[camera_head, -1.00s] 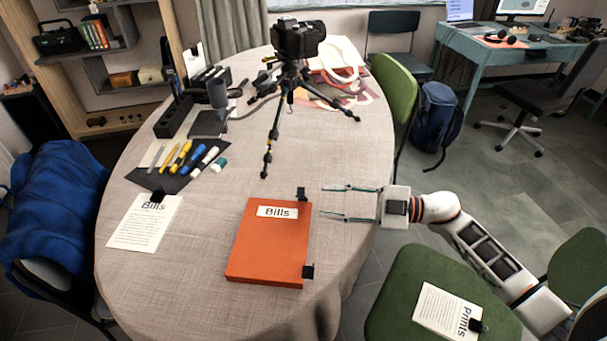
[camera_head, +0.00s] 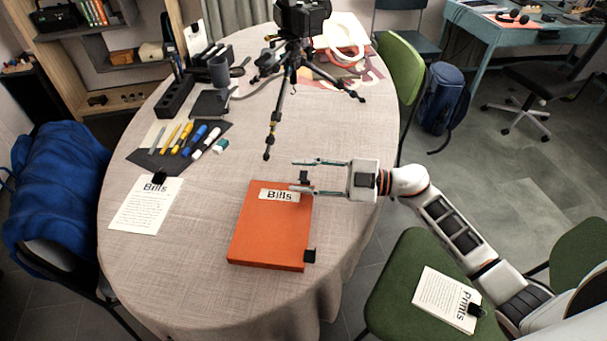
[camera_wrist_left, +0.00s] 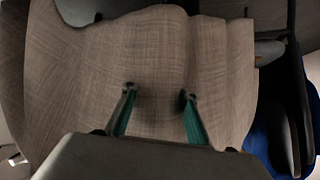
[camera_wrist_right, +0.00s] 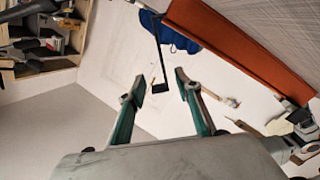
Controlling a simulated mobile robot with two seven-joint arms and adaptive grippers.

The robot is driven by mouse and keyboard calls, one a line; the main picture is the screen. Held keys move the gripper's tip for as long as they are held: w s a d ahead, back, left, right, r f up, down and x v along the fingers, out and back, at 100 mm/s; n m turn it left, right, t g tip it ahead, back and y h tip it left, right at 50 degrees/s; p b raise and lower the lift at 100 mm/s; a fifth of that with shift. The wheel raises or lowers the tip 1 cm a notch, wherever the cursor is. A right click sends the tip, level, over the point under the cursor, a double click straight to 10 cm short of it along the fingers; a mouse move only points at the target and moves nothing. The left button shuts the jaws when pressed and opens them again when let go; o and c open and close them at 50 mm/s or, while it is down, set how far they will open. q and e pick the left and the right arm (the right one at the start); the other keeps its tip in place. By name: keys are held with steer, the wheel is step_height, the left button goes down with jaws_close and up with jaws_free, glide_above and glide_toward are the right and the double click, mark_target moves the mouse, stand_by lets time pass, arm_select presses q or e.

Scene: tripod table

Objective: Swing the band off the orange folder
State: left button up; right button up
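The orange folder (camera_head: 268,235), labelled "Bills", lies on the table. Two black pieces, near the back corner (camera_head: 304,177) and front corner (camera_head: 310,256), show at its right edge; they look like parts of the band. In the right wrist view the folder (camera_wrist_right: 240,45) is at upper right, and a thin bent black strip, probably the band (camera_wrist_right: 157,50), reaches down toward the fingertips. My right gripper (camera_head: 293,175) is open around the folder's back right corner; whether it touches is unclear. My left gripper (camera_wrist_left: 157,92) is open and empty over bare tablecloth.
A camera tripod (camera_head: 275,115) stands behind the folder, one leg close to it. Clipped "Bills" papers (camera_head: 145,205) lie to the left, with pens (camera_head: 185,140) behind them. A green chair (camera_head: 400,280) with "Prints" papers (camera_head: 445,300) is at right. The table's front left is clear.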

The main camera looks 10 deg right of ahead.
steer(key=c, duration=0.8)
steer(key=shift+r, duration=0.1)
